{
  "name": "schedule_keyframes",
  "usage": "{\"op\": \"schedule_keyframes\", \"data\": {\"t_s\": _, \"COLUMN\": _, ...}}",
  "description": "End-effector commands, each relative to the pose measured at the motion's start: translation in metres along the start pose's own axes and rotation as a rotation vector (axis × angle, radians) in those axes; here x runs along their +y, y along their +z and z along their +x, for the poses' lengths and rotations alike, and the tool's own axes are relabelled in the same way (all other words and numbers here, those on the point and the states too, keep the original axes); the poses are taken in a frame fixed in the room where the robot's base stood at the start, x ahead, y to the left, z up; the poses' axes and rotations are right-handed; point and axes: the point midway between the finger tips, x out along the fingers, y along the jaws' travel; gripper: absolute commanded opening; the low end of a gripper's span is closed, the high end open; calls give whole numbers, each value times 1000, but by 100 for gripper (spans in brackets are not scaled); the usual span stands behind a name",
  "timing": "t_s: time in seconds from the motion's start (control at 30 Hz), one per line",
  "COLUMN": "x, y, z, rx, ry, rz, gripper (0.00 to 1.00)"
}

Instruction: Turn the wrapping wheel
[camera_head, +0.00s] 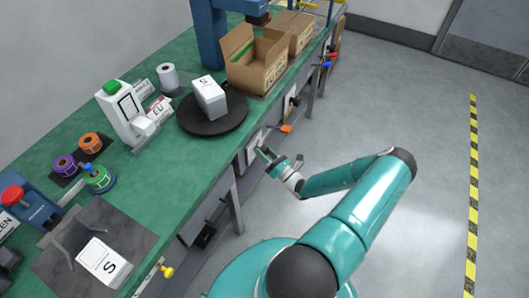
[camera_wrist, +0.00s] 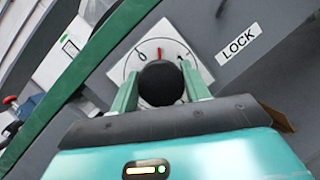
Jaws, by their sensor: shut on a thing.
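A round black turntable (camera_head: 212,122), which may be the wrapping wheel, lies on the green bench with a white box marked S (camera_head: 210,95) standing on it. My gripper (camera_head: 267,155) is at the front of the bench, below and right of the turntable. In the wrist view my gripper (camera_wrist: 160,75) is shut on a round black knob (camera_wrist: 160,84), one finger on each side. Behind the knob is a white dial plate (camera_wrist: 180,42) with a red mark at its top and numbers beside it. A LOCK label (camera_wrist: 238,45) is right of the plate.
The green bench (camera_head: 175,190) carries open cardboard boxes (camera_head: 257,60), a white label machine (camera_head: 122,110), tape rolls (camera_head: 98,178) and another S box (camera_head: 102,262). An orange handle (camera_head: 286,129) and a yellow knob (camera_head: 167,271) are on its front. The floor at right is clear.

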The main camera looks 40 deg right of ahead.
Motion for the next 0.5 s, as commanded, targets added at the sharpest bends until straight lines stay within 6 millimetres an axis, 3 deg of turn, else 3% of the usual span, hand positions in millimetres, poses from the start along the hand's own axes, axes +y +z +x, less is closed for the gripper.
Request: {"op": "schedule_keyframes", "data": {"t_s": 0.5, "x": 0, "y": 1, "z": 1, "rx": 40, "ry": -182, "rz": 452, "gripper": 24}}
